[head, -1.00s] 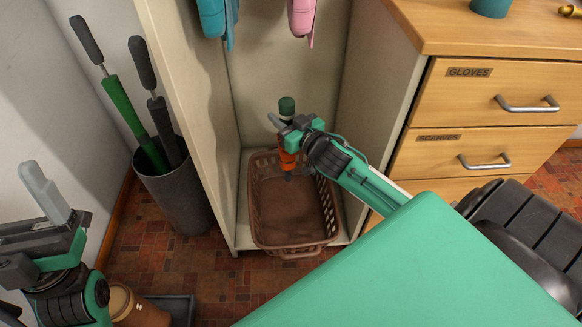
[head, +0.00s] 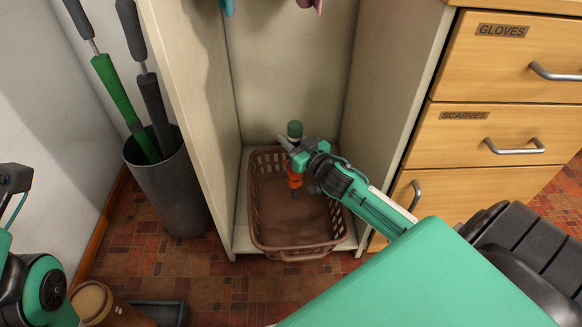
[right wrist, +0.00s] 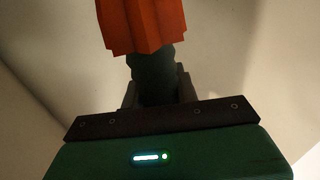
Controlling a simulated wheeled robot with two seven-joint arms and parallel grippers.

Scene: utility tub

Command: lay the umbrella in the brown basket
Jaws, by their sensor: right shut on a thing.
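A short folded orange umbrella (head: 294,180) with a dark green handle (head: 295,130) is held roughly upright by my right gripper (head: 296,150). The gripper is shut on the handle; the right wrist view also shows the orange canopy (right wrist: 142,25) and the green handle (right wrist: 152,72) between the fingers. The brown basket (head: 295,250) stands on the cabinet floor, and the umbrella is over its rear part. I cannot tell whether its lower end touches the basket floor. My left arm shows only partly at the left edge of the head view, with its fingertips out of sight.
Cabinet side walls (head: 190,120) stand close on both sides of the basket. A grey bin (head: 170,190) with green and black umbrellas stands left. Wooden drawers (head: 500,130) are at right. A brown lidded cup (head: 92,300) is on the floor at lower left.

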